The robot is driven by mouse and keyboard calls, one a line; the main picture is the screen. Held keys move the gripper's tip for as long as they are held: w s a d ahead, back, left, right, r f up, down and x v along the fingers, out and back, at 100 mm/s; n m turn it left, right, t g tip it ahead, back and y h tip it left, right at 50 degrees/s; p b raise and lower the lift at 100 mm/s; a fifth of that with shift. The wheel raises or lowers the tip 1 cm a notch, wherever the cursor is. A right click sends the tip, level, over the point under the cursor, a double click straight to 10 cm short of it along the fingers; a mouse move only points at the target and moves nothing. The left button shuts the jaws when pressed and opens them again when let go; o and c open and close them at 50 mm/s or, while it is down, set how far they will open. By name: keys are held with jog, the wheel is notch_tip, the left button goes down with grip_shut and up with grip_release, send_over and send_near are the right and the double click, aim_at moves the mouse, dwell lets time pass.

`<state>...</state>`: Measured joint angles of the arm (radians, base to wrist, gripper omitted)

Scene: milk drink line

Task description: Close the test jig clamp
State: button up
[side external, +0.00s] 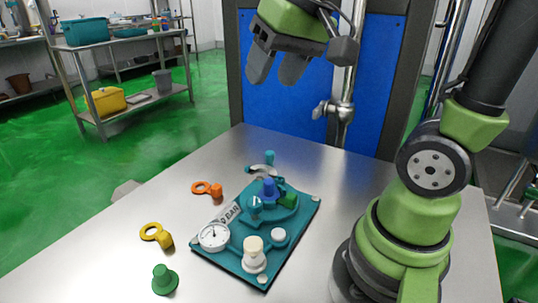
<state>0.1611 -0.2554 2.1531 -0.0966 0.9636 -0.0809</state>
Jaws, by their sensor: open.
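The test jig is a teal plate (238,266) on the steel table. It carries a round white dial gauge (214,237), a cream capped post (254,254), a small white knob (279,235), a blue knob (269,188) and a dark green block (289,200). A teal upright part (255,206) stands near its middle. A teal-tipped lever (269,158) stands up at the back, by a pale curved piece. I cannot tell which part is the clamp or its position. My gripper (277,69) is open and empty, high above the jig's back, apart from everything.
An orange ring-ended piece (208,189), a yellow one (157,235) and a green knobbed piece (164,279) lie left of the jig. A metal post with a clamp fitting (341,109) rises behind the table. The table (345,172) is clear between jig and arm base.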

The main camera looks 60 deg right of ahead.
jog(key=w+d+f+g, duration=0.2)
jog(key=w+d+f, duration=0.3)
jog(key=w+d, duration=0.2)
jog(key=m+g, duration=0.1)
jog(key=g, duration=0.2)
send_over(269, 151)
jog(key=shift+h, duration=0.3)
notch_tip(269, 151, down, 11)
jog(key=shift+s+f, duration=0.1)
notch_tip(269, 151, down, 10)
jog(key=shift+r, duration=0.1)
grip_shut()
